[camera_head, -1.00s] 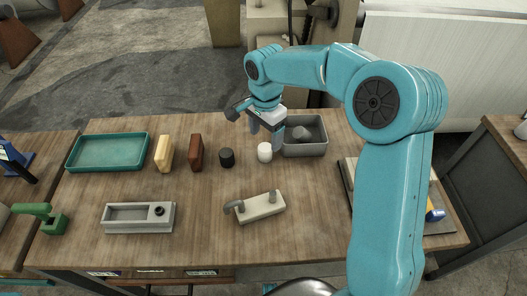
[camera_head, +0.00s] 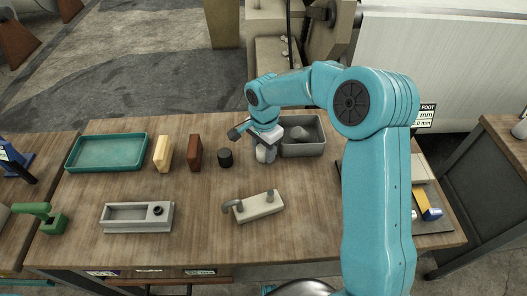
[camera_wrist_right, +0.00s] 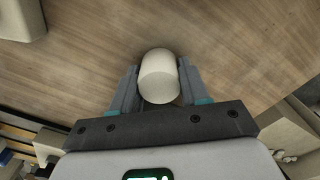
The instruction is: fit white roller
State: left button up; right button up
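The white roller (camera_head: 262,155) is a short pale cylinder standing on the wooden table, partly hidden by my right gripper (camera_head: 265,152) in the head view. In the right wrist view the roller (camera_wrist_right: 159,76) lies between the two fingers of that gripper (camera_wrist_right: 159,80), which sit close against its sides, with no clear gap. My left gripper is not in view.
A grey bin (camera_head: 303,148) with a grey part inside stands just right of my right gripper. A black cylinder (camera_head: 225,158), brown block (camera_head: 195,153), yellow block (camera_head: 163,153), teal tray (camera_head: 107,152) and grey holder (camera_head: 138,217) stand to the left. The table's front middle is clear.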

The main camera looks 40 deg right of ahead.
jog(key=shift+r, duration=0.1)
jog(key=shift+c, duration=0.3)
jog(key=shift+r, duration=0.3)
notch_tip(320, 180, up, 19)
jog(key=p, duration=0.2)
jog(key=shift+r, duration=0.15)
jog(key=o, duration=0.3)
jog(key=c, duration=0.3)
